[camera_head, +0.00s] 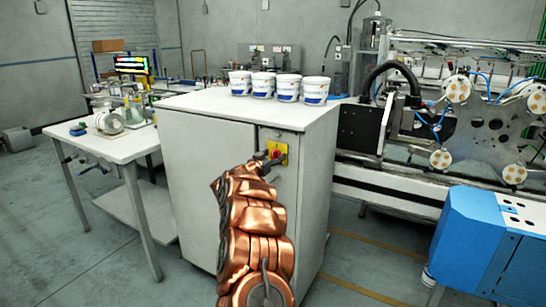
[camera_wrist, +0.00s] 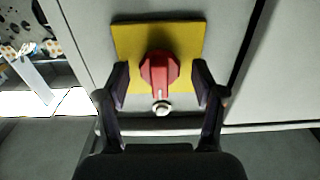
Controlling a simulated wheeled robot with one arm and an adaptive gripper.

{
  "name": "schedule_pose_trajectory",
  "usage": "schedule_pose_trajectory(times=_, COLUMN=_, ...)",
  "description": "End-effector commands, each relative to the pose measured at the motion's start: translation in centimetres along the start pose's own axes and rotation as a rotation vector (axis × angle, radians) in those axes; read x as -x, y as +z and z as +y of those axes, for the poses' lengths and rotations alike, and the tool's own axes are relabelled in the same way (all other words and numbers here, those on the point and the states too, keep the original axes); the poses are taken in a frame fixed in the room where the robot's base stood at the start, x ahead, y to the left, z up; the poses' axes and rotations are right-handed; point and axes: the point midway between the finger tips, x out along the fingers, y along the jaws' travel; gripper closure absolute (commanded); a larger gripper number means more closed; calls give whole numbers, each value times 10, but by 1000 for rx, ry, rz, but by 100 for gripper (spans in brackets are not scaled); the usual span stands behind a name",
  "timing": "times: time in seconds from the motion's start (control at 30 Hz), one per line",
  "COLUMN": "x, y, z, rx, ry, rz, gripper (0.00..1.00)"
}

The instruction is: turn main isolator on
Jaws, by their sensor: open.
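The main isolator is a red rotary knob (camera_wrist: 160,70) on a yellow plate (camera_wrist: 190,34), fixed to the front of a light grey cabinet (camera_head: 205,165). In the head view the yellow plate (camera_head: 281,149) is partly hidden by my gripper (camera_head: 272,158). In the wrist view my gripper (camera_wrist: 160,82) is open, with one finger on each side of the red knob and a visible gap on both sides. A small round silver part (camera_wrist: 161,108) sits at the knob's lower end in that view.
Several white and blue tubs (camera_head: 263,85) stand on the cabinet top. A white table (camera_head: 110,147) is at the left. A machine with rollers (camera_head: 440,120) and a blue unit (camera_head: 475,240) stand at the right. Open floor (camera_head: 60,230) lies at the front left.

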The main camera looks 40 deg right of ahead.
Motion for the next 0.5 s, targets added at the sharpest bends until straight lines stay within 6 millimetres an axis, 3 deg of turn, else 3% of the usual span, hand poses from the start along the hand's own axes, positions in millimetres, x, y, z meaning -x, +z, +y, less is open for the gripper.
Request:
schedule_pose_trajectory(times=0.17, x=0, y=0, z=0, rx=0, ry=0, rz=0, gripper=32)
schedule_pose_trajectory(times=0.5, x=0, y=0, z=0, rx=0, ry=0, rz=0, gripper=67)
